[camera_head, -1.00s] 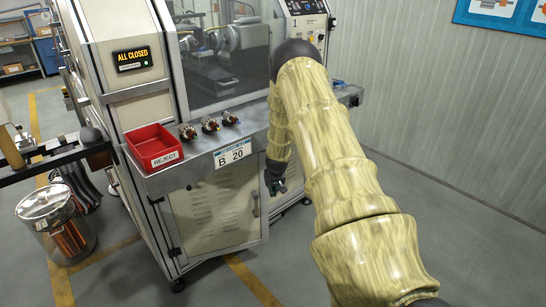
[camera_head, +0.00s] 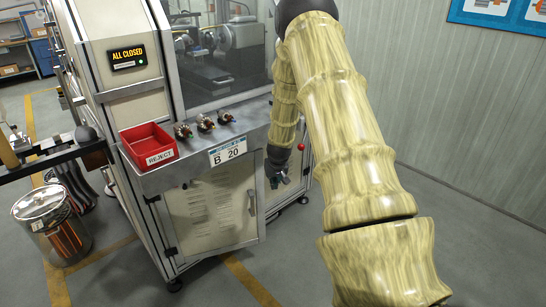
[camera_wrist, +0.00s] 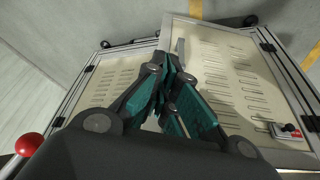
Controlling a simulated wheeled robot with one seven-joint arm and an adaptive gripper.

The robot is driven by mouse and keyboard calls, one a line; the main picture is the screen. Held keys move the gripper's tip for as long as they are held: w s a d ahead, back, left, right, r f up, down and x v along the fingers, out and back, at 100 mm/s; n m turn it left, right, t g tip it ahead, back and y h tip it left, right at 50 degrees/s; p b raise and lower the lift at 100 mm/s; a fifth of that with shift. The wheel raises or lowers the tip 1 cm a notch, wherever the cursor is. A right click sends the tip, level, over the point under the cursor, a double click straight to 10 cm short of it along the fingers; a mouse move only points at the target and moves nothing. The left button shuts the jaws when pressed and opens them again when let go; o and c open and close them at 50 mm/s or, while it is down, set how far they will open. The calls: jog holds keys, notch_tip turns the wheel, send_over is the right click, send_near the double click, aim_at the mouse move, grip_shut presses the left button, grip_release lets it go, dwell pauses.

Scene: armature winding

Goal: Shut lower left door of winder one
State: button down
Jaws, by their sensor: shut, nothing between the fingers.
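The lower left door (camera_head: 212,205) of the winder is a pale slotted panel with hinges on its left and a handle (camera_head: 251,203) near its right edge. My gripper (camera_head: 280,182) hangs just right of the door's free edge. In the wrist view my gripper (camera_wrist: 172,72) has its teal fingers together, empty; I cannot tell whether they touch the door.
The winder's display (camera_head: 129,57) reads ALL CLOSED. A red reject bin (camera_head: 147,143) and small armatures (camera_head: 205,123) sit on the shelf above the door. A neighbouring slotted panel (camera_wrist: 112,82) and a red knob (camera_wrist: 29,145) show in the wrist view. A metal drum (camera_head: 52,225) stands left.

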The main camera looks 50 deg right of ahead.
jog(key=c, duration=2.2)
grip_release()
jog(key=shift+s+r, duration=0.15)
jog(key=shift+r, duration=0.1)
jog(key=o, duration=0.8)
jog(key=f+b, duration=0.2)
jog(key=f, duration=0.1)
jog(key=f+n+t+b, duration=0.1)
jog(key=f+b, duration=0.2)
jog(key=f, duration=0.1)
jog(key=w+a+f+t+b, duration=0.1)
jog(key=f+b, duration=0.2)
jog(key=f, duration=0.1)
jog(key=shift+w+f+h, duration=0.1)
jog(key=shift+h, duration=0.2)
jog(key=shift+o, duration=0.2)
jog(key=t+h+b, duration=0.5)
jog(key=t+b, duration=0.5)
jog(key=b, duration=1.4)
send_near(253, 202)
jog(key=b+x, duration=0.3)
jog(key=x, duration=0.6)
jog(key=shift+w+d+f, duration=0.1)
jog(key=shift+w, duration=0.2)
jog(key=shift+w+d, duration=0.25)
jog(key=shift+w, duration=0.25)
jog(key=shift+c, duration=0.4)
